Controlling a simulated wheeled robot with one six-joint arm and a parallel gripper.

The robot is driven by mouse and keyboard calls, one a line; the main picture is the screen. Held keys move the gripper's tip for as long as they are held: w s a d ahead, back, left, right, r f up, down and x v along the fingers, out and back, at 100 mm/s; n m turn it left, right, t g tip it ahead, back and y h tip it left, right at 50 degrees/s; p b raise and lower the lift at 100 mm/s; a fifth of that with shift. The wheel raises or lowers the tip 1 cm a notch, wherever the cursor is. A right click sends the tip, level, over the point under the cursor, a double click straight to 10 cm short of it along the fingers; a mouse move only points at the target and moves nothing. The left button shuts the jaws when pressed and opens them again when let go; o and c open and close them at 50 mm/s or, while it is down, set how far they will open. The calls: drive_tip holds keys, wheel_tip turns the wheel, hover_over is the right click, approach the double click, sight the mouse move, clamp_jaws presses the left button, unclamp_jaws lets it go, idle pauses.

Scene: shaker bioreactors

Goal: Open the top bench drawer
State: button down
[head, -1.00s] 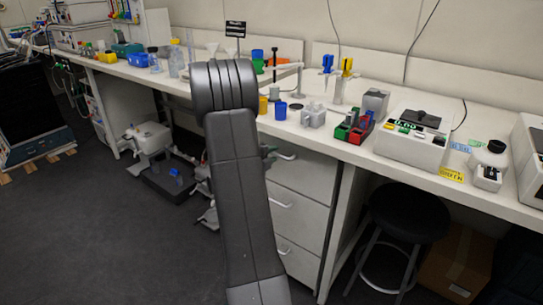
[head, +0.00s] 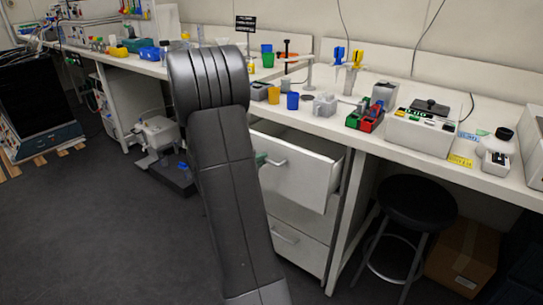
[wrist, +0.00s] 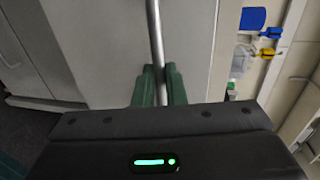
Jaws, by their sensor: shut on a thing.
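The top bench drawer (head: 310,178) stands pulled out from the white drawer unit under the bench, its front clear of the cabinet and its side wall showing. Its bar handle (head: 276,162) is on the drawer front, partly hidden behind my arm. In the wrist view, the green fingers of my gripper (wrist: 159,86) are shut around the metal handle bar (wrist: 155,35), with the pale drawer front (wrist: 95,50) behind it. In the head view my arm hides most of the gripper.
A lower drawer (head: 300,243) is closed beneath. A black stool (head: 412,205) and a cardboard box (head: 458,262) stand under the bench at right. Cups, racks and instruments crowd the bench top (head: 440,165). The dark floor (head: 100,240) at left is clear.

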drive_tip(key=f+b+v, duration=0.1)
drive_tip(key=f+v, duration=0.2)
drive_tip(key=v, duration=1.2)
drive_tip(key=shift+s+a, duration=0.25)
drive_tip(key=shift+s, duration=0.25)
drive_tip(key=c, duration=1.5)
unclamp_jaws()
drive_tip(key=shift+a, duration=0.1)
drive_tip(key=p+v, duration=0.1)
drive_tip(key=v, duration=1.2)
drive_tip(key=shift+s+a, duration=0.15)
drive_tip(key=shift+s, duration=0.15)
drive_tip(key=b+x, duration=0.1)
drive_tip(key=x, duration=1.3)
